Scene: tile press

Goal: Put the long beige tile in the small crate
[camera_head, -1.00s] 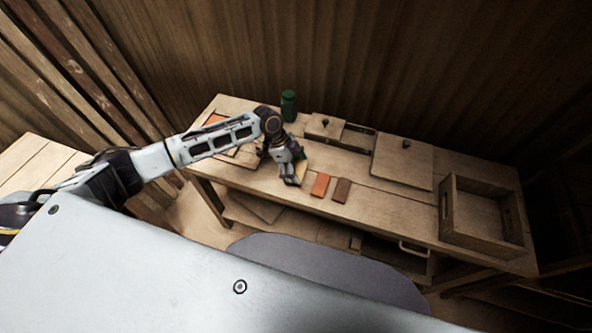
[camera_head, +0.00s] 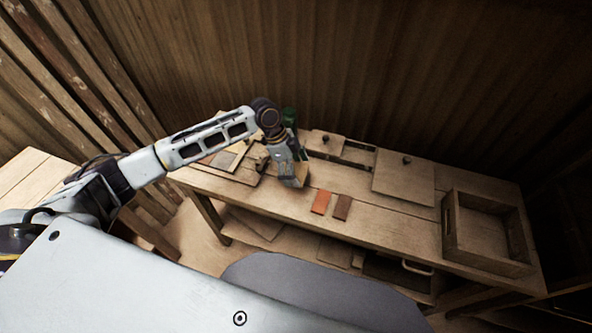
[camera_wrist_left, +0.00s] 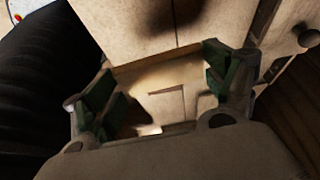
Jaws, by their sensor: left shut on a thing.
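My left gripper (camera_head: 291,178) is over the workbench, left of the orange and brown tiles. It is shut on a beige tile (camera_head: 303,173), mostly hidden by the gripper in the head view. In the left wrist view, the tile (camera_wrist_left: 165,82) spans between the two green-padded fingers of the left gripper (camera_wrist_left: 165,92). The tile's exact height over the bench is hard to tell. A wooden crate (camera_head: 450,232) with open top stands at the bench's right end, well away from the gripper, and looks empty. My right gripper is out of view.
An orange tile (camera_head: 321,202) and a brown tile (camera_head: 341,207) lie side by side near the front edge. A knobbed board (camera_head: 405,182) and a smaller knobbed lid (camera_head: 324,142) lie behind.

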